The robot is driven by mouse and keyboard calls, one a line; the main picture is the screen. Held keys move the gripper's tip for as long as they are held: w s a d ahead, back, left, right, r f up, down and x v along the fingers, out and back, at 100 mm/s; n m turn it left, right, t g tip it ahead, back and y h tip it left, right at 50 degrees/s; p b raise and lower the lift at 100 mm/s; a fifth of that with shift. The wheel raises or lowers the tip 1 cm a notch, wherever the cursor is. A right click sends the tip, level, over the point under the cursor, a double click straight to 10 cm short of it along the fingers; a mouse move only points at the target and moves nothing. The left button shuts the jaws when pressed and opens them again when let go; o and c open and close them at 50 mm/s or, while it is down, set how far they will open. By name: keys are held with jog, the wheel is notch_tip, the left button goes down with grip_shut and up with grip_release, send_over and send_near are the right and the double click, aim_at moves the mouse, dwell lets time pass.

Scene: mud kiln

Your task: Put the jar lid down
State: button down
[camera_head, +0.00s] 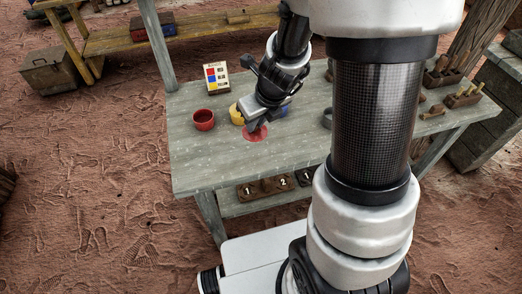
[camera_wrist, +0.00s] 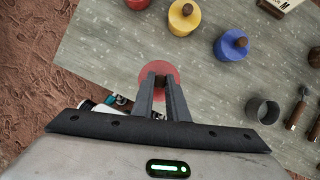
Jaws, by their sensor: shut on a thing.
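My gripper (camera_head: 254,127) is low over the middle of the grey wooden table, its fingers pointing down. In the wrist view my gripper (camera_wrist: 161,80) is shut on the brown knob of the round red jar lid (camera_wrist: 158,66). The red lid (camera_head: 263,133) also shows in the head view, partly hidden by the fingers. It is at or just above the tabletop; I cannot tell if it touches. The red jar (camera_head: 203,120) stands without a lid to the left. It is cut off at the top of the wrist view (camera_wrist: 137,3).
A yellow jar (camera_wrist: 181,20) and a blue jar (camera_wrist: 229,47), both with knobbed lids, stand nearby. A grey cup (camera_wrist: 263,109) and wooden-handled tools (camera_wrist: 298,112) are to the right. A colour sign (camera_head: 216,78) stands behind the red jar. The tabletop's front left (camera_head: 205,165) is clear.

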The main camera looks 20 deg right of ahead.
notch_tip(320, 180, down, 10)
jog(key=b, duration=0.7)
jog(key=c, duration=1.7)
grip_release()
jog(key=shift+r, duration=0.1)
jog(key=shift+c, duration=0.2)
